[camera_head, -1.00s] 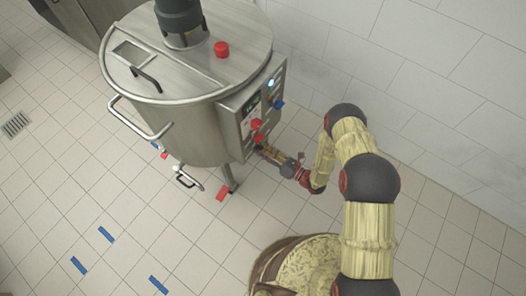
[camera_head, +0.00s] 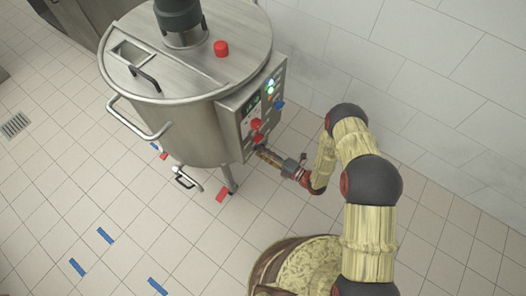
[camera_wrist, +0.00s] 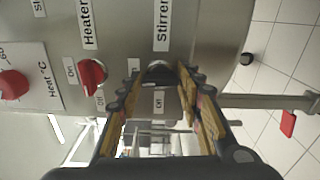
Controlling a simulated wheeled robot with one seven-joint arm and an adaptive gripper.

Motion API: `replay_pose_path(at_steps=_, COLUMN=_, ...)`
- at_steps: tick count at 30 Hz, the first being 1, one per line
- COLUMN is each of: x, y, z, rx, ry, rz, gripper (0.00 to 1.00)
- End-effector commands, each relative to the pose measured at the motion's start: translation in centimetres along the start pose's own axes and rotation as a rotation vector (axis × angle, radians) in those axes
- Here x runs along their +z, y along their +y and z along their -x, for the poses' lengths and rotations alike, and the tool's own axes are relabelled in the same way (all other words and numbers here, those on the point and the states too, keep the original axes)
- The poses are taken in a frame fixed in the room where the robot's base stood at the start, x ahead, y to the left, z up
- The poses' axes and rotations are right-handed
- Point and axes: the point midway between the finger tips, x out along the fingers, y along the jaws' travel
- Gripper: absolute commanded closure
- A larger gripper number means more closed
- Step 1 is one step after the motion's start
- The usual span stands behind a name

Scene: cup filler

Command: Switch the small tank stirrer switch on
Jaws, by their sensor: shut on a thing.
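The small tank (camera_head: 190,130) is a steel vessel with a control box (camera_head: 232,118) on its right side. In the wrist view, the stirrer switch (camera_wrist: 159,68) sits under the "Stirrer" label (camera_wrist: 161,25), with On/Off labels by it. My gripper (camera_wrist: 159,80) has its two fingers on either side of this switch and is shut on it; the fingers partly hide it. In the head view my gripper (camera_head: 261,151) is at the lower end of the control box. Green lights (camera_head: 270,88) glow on the panel.
The red heater switch (camera_wrist: 92,77) and a red heat knob (camera_wrist: 14,85) lie left of my gripper in the wrist view. A bar handle (camera_head: 140,122) sticks out from the tank's front.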

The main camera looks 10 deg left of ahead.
Motion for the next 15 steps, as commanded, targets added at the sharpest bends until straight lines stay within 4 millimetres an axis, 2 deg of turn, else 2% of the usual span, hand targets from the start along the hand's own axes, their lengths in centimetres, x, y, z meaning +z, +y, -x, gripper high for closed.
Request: replay_pose_path(at_steps=15, x=0.12, y=-0.08, z=0.01, rx=-0.002, ry=-0.003, rz=-0.1, gripper=0.89)
